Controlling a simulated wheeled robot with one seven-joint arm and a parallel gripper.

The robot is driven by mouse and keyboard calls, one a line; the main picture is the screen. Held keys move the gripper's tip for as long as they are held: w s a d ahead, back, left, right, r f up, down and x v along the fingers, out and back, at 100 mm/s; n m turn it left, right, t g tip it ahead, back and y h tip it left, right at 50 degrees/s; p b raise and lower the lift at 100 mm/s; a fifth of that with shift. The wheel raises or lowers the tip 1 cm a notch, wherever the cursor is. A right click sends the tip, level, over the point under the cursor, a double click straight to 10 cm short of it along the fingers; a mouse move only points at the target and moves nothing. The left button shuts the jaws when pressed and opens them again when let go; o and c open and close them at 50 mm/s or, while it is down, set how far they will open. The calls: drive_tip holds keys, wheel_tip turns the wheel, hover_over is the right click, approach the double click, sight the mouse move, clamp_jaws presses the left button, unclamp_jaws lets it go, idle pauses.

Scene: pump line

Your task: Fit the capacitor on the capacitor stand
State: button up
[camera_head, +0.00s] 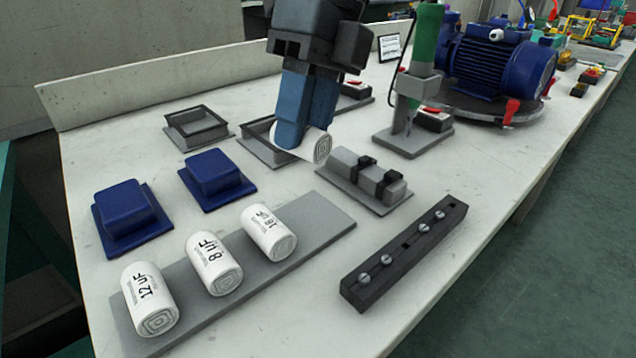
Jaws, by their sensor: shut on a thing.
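My gripper (293,138), with blue fingers, is shut on a white cylindrical capacitor (320,150). The capacitor lies on its side with its round end toward the lower right; the fingers hide much of it and its label. It is in front of a grey square frame (252,150) and just left of a grey block fixture with black clips (350,165). I cannot tell for sure which fixture is the capacitor stand. Whether the held capacitor touches anything below is unclear.
White capacitors marked 12 (150,300), 8 (214,264) and 18 µF (268,233) lie on a grey plate (318,220). Blue covers (130,210), a black screw strip (405,250), a green tool in its holder (425,45) and a blue motor (500,65) stand around.

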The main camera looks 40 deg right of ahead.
sight(326, 151)
drive_tip(key=shift+s+f+m+t+b, duration=0.25)
drive_tip(key=shift+s+m+b, duration=0.2)
drive_tip(key=shift+s+m, duration=0.15)
drive_tip(key=shift+s+f+m+t+b, duration=0.2)
drive_tip(key=shift+s+m+b, duration=0.2)
drive_tip(key=shift+s+m, duration=0.2)
drive_tip(key=shift+f+b, duration=1.3)
drive_tip(key=shift+f, duration=1.05)
drive_tip(key=shift+f+b, duration=0.8)
drive_tip(key=shift+b, duration=0.05)
drive_tip(key=shift+f+b, duration=0.1)
drive_tip(key=shift+b, duration=0.3)
drive_tip(key=o, duration=1.1)
drive_tip(key=shift+p+v, duration=1.85)
drive_tip(key=shift+v, duration=1.1)
drive_tip(key=shift+w+d, duration=0.1)
